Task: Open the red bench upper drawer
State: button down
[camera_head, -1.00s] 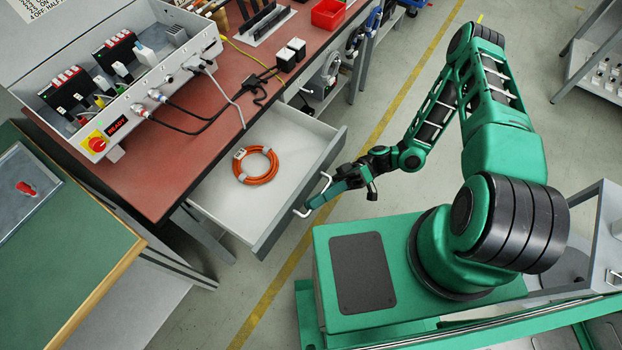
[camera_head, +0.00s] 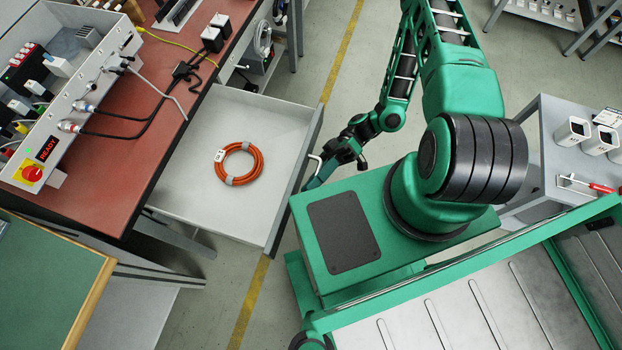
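The red bench (camera_head: 108,168) stands at the left with its upper drawer (camera_head: 196,200) pulled well out. An orange coiled cable (camera_head: 257,165) with grey ties lies inside the drawer. The drawer's pale handle (camera_head: 313,163) is on the front face at the right, partly hidden by my gripper. My gripper (camera_head: 314,178) is at the handle, seen from above and behind. Its fingers are small and partly covered, so I cannot tell whether they are closed around the handle.
A control box (camera_head: 84,90) with cables stands on the bench. A green-topped table (camera_head: 50,285) is at the lower left. A grey cart (camera_head: 545,150) with white items is at the right. Open floor with a yellow line (camera_head: 340,50) runs beyond the drawer.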

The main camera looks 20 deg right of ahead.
jog(key=c, duration=2.1)
grip_release()
jog(key=shift+w, duration=0.1)
jog(key=v, duration=1.1)
jog(key=shift+r, duration=0.1)
